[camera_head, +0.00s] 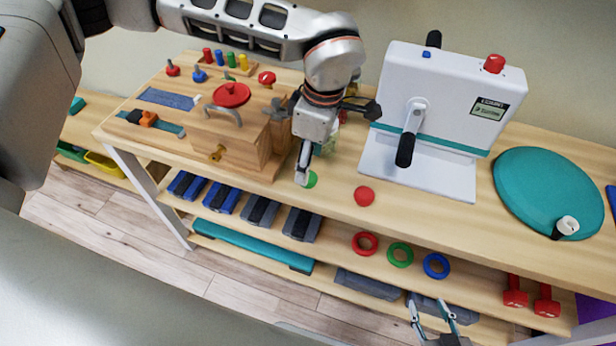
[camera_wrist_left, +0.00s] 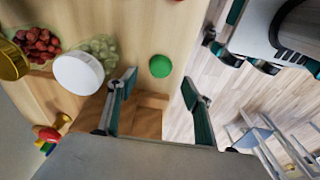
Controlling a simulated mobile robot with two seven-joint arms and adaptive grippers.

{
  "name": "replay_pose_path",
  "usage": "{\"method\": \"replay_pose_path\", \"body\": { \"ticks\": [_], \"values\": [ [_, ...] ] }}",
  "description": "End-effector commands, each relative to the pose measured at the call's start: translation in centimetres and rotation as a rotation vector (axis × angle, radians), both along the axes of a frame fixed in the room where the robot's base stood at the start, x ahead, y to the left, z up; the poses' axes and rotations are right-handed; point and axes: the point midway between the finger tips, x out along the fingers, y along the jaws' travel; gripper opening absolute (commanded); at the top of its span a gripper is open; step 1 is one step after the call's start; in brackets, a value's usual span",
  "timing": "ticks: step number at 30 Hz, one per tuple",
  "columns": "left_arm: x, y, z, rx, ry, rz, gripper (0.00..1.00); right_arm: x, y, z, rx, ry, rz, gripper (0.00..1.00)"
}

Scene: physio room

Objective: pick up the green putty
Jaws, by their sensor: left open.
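The green putty (camera_head: 312,180) is a small round ball on the wooden top shelf, near its front edge. My left gripper (camera_head: 302,174) comes down just beside it and partly covers it in the head view. In the left wrist view the green putty (camera_wrist_left: 160,66) lies ahead of the space between the spread fingertips of my left gripper (camera_wrist_left: 160,88). That gripper is open with nothing between its fingers. My right gripper (camera_head: 430,305) is low at the bottom of the head view, with its fingers apart and empty, in front of the lower shelves.
A red ball (camera_head: 364,196) lies right of the putty. A wooden box (camera_head: 228,140) stands close on the left. A white crank machine (camera_head: 445,100) and a teal disc (camera_head: 548,190) stand right. The left wrist view shows a white lid (camera_wrist_left: 78,73) nearby.

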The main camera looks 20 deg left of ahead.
Motion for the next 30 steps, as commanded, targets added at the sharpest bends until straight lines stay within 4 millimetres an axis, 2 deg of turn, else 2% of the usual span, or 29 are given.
{"method": "replay_pose_path", "body": {
  "ticks": [9, 17, 22, 30],
  "values": [
    [0.0, 0.2, -4.4, 0.0, 0.005, 0.0, 0.5, -0.2, 0.0, -0.3, -0.002, 0.004, 0.0, 0.4],
    [0.0, 0.3, -4.7, -0.001, 0.002, 0.0, 0.5, -0.1, -0.1, -0.2, -0.003, 0.001, -0.001, 0.4],
    [0.0, 0.3, -4.7, -0.001, 0.002, -0.001, 0.09, 0.0, -0.1, -0.1, -0.003, 0.0, -0.001, 0.4],
    [0.0, 0.3, -4.7, -0.001, 0.002, -0.001, 0.09, 0.0, -0.2, -0.2, -0.004, 0.001, -0.002, 0.4]
  ]
}}
